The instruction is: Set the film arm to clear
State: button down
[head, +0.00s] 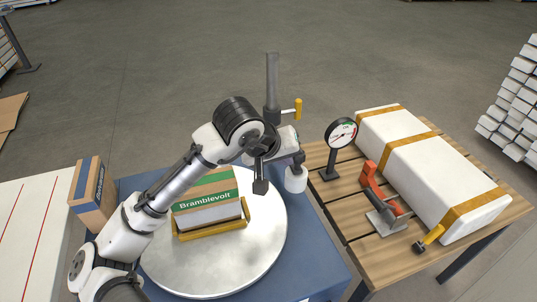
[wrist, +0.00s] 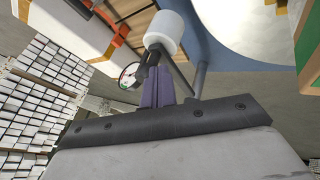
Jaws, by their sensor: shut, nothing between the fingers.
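The film arm stands behind the round turntable (head: 265,245). Its grey post (head: 272,80) is upright, with a short side bar ending in a yellow handle (head: 298,108). A white roll (head: 296,180) hangs on a dark mount at the turntable's right rear edge; it also shows in the wrist view (wrist: 165,30). My gripper (head: 296,157) is shut and empty close by the roll's mount. In the wrist view its fingers (wrist: 157,72) are together, in line with the dark rod below the roll; I cannot tell if they touch. My arm hides the post's lower part.
A Bramblevolt box (head: 207,205) sits in a yellow frame on the turntable. A slatted table (head: 352,225) at right holds a dial gauge (head: 341,133), a red-handled tool (head: 376,190) and a long white strapped package (head: 440,175). A carton (head: 93,195) stands left.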

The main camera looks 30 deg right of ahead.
jog(key=shift+s+d, duration=0.35)
jog(key=shift+d, duration=0.4)
jog(key=shift+s+d, duration=0.1)
jog(key=shift+d, duration=0.05)
